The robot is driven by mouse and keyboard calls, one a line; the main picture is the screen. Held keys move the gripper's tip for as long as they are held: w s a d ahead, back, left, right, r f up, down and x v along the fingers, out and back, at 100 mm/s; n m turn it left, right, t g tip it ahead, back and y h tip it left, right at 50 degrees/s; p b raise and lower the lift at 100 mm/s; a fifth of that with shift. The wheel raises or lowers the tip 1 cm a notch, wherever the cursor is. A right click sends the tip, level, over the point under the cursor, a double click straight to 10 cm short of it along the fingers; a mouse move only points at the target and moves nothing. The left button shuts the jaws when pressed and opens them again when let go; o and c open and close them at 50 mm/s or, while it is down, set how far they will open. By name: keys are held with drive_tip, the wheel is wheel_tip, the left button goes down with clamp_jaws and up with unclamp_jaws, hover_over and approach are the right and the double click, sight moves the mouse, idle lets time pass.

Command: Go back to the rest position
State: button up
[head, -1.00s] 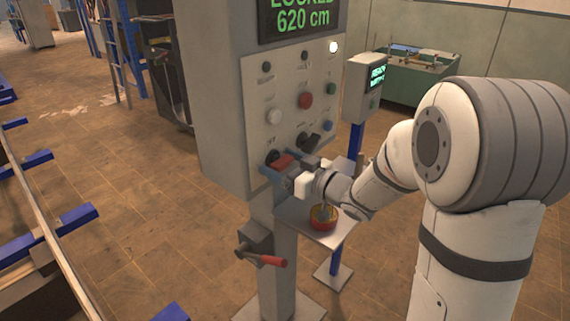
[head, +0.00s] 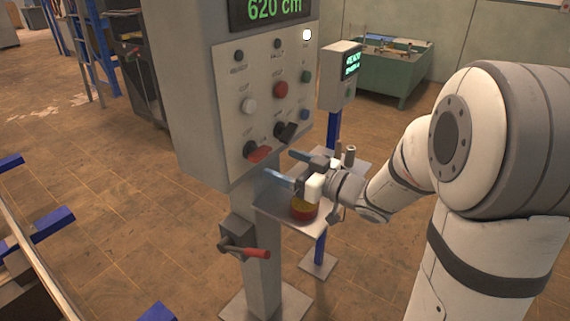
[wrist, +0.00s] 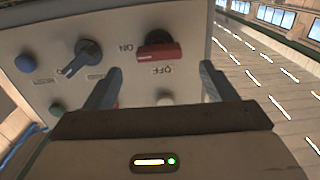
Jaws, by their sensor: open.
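My gripper (head: 296,168) is open and empty, just in front of the lower part of the grey control panel (head: 225,75). A red-handled rotary switch (head: 257,152) sits at the panel's lower left, apart from my fingers. In the wrist view the red switch (wrist: 160,48) lies beyond and between my two open fingers (wrist: 160,85), with ON and OFF labels by it. A black rotary switch (head: 286,131) is to its right in the head view, and it also shows in the wrist view (wrist: 84,56).
A small shelf (head: 275,203) with a red and yellow round container (head: 303,209) is below my gripper. A red-handled lever (head: 248,252) sticks out from the panel's post. A smaller display box (head: 340,80) stands behind on a blue post.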

drive_tip(key=s+d+f+m+h, duration=0.25)
drive_tip(key=d+m+h, duration=0.55)
drive_tip(key=d+h, duration=0.55)
drive_tip(key=s+a+f+m+g, duration=0.1)
drive_tip(key=s+g, duration=0.3)
drive_tip(key=s, duration=0.5)
drive_tip(key=s+a+f+m+g, duration=0.1)
drive_tip(key=s+f+g, duration=0.2)
drive_tip(key=s, duration=0.6)
drive_tip(key=shift+s+a+g+h, duration=0.25)
drive_tip(key=shift+s+g+h, duration=0.15)
drive_tip(key=shift+g, duration=0.3)
